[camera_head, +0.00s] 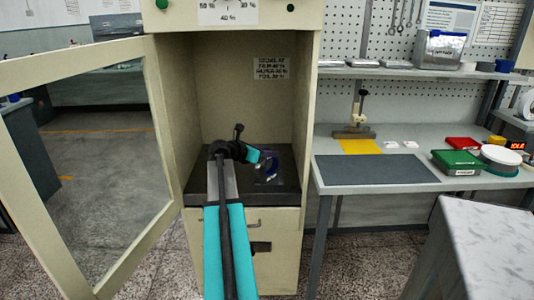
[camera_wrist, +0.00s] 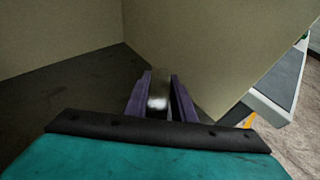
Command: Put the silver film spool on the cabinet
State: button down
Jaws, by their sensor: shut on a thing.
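The silver film spool (camera_wrist: 158,92) shows in the wrist view as a shiny, narrow metallic shape between the two purple fingers of my gripper (camera_wrist: 160,100). The gripper is shut on it. In the head view my gripper (camera_head: 268,167) is inside the open cabinet (camera_head: 307,100), low over its dark floor (camera_head: 288,192). The spool cannot be made out clearly there. Whether it touches the floor is unclear. The wrist view shows dark floor to the left and a beige wall close on the right.
The glass-paned cabinet door (camera_head: 150,125) stands open to the left. A label (camera_head: 271,68) is on the back wall. To the right, a workbench (camera_head: 400,150) carries a dark mat (camera_head: 375,169), a green box (camera_head: 457,161) and a red box (camera_head: 464,143). The cabinet floor looks otherwise clear.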

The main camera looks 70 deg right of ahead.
dwell(0.3)
jog(key=c, duration=1.5)
grip_release()
jog(key=shift+f, duration=0.1)
jog(key=shift+w+a+r, duration=0.1)
jog(key=shift+a+r, duration=0.15)
jog(key=v, duration=1.1)
jog(key=shift+w+a, duration=0.1)
jog(key=shift+a, duration=0.15)
